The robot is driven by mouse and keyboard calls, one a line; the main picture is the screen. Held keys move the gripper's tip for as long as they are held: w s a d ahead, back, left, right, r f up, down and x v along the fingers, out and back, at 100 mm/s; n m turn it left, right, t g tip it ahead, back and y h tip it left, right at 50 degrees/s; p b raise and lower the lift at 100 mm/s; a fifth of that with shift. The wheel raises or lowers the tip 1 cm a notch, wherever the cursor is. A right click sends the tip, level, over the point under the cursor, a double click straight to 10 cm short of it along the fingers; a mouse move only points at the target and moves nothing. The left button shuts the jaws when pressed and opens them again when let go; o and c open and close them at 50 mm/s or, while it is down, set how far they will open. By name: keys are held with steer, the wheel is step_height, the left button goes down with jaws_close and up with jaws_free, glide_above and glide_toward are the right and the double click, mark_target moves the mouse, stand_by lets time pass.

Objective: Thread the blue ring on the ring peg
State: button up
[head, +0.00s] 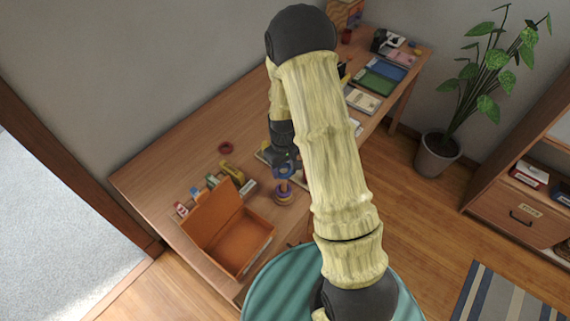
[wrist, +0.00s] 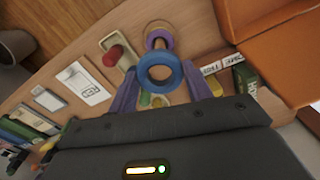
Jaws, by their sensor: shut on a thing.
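The blue ring (head: 284,176) is held by my gripper (head: 284,161) above the table. In the wrist view the blue ring (wrist: 178,73) sits between the two purple-looking fingers of my gripper (wrist: 160,80), its hole facing the camera. The ring peg (head: 283,187) stands just below it in the head view, with a purple ring (head: 282,199) around its lower part. In the wrist view the peg's purple ring (wrist: 149,37) shows just beyond the blue ring. The blue ring looks apart from the peg; the exact height gap is unclear.
An open orange box (head: 238,245) stands left of the peg, near the front edge. Small coloured items stand behind it, and a dark red ring (head: 226,148) lies farther back. A beige tray (wrist: 124,47) with a red object is near the peg.

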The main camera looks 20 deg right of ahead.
mark_target(284, 183)
steer(key=shift+a+f, duration=0.15)
steer(key=shift+f, duration=0.15)
steer(key=shift+w+d+f+b, duration=0.15)
steer(key=shift+d+f+b, duration=0.05)
steer(key=shift+f+b, duration=3.45)
steer(key=shift+f, duration=1.15)
steer(key=o, duration=1)
steer(key=shift+r, duration=0.15)
